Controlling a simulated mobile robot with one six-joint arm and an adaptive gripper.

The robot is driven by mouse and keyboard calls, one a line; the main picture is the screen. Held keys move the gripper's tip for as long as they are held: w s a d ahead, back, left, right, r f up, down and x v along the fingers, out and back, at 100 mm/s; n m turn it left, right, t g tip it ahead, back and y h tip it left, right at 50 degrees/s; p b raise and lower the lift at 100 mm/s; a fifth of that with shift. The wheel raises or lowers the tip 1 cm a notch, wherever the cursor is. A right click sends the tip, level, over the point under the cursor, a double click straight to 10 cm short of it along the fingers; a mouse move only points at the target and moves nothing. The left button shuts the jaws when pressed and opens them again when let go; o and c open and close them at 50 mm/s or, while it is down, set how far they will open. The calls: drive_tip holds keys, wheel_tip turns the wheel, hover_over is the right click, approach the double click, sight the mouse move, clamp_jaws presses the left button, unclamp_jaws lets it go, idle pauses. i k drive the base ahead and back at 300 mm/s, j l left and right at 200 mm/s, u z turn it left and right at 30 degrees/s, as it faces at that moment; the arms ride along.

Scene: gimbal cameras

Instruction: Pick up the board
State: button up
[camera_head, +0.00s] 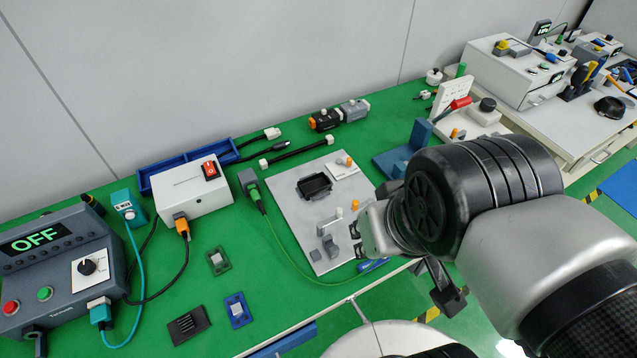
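Several board-like things lie on the green table. A small green board (218,262) with a pale square on it lies left of centre. A blue one (238,311) with a pale square lies below it, and a dark ribbed one (188,325) lies to its left near the front edge. A large light grey plate (289,204) carrying a black tray and small fixtures lies at the centre. I cannot tell which one is the task's board. My gripper (447,290) is at the right, past the table's front edge, partly hidden by my arm. It touches none of the boards.
A grey control box (45,255) reading OFF stands at the far left, cabled in front. A white box (190,190) with a red switch stands beside a blue tray (150,181). A blue fixture (403,155) stands at right.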

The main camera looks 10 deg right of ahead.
sight(219, 263)
drive_tip(key=j+u, duration=0.35)
drive_tip(key=i+j+u, duration=0.1)
drive_tip(key=j+u, duration=0.2)
drive_tip(key=j, duration=0.25)
drive_tip(key=i+j+u, duration=0.1)
drive_tip(key=j+u, duration=0.25)
drive_tip(key=j, duration=0.1)
